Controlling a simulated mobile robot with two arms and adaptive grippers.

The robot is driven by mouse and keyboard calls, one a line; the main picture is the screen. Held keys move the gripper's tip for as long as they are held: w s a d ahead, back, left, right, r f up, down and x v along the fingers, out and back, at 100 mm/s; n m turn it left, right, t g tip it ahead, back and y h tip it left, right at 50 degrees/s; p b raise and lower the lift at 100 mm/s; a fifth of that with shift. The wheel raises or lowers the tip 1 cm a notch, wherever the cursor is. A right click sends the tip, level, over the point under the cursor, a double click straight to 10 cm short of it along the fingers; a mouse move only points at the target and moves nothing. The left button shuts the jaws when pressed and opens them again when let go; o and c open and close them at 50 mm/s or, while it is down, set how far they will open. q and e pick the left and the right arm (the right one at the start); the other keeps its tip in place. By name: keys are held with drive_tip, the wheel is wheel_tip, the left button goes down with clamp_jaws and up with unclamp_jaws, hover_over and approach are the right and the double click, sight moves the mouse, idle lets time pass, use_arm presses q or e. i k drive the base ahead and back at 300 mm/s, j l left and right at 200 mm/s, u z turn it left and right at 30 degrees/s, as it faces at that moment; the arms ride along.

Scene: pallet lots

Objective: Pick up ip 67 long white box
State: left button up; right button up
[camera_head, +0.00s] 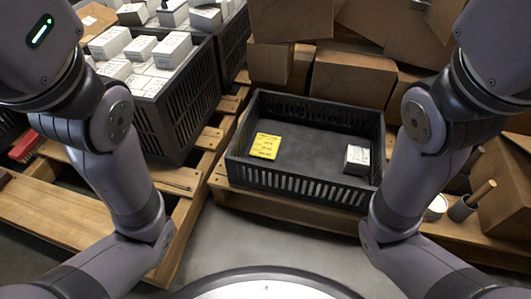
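Several white boxes with printed labels, among them one at the front (147,85) and one at the upper right (172,49), fill a black crate (187,108) at the left. The print is too small to read, so I cannot tell which box is the IP 67 long one. Both my arms bend down at the sides and leave the picture at the bottom corners. Neither gripper is in view.
A grey container with a wooden handle (463,209) stands at the right.

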sight(108, 44)
drive_tip(key=i+l+u, duration=0.1)
drive_tip(key=i+u, duration=0.15)
drive_tip(key=u, duration=0.25)
drive_tip(key=i+l+u, duration=0.2)
drive_tip(key=u, duration=0.3)
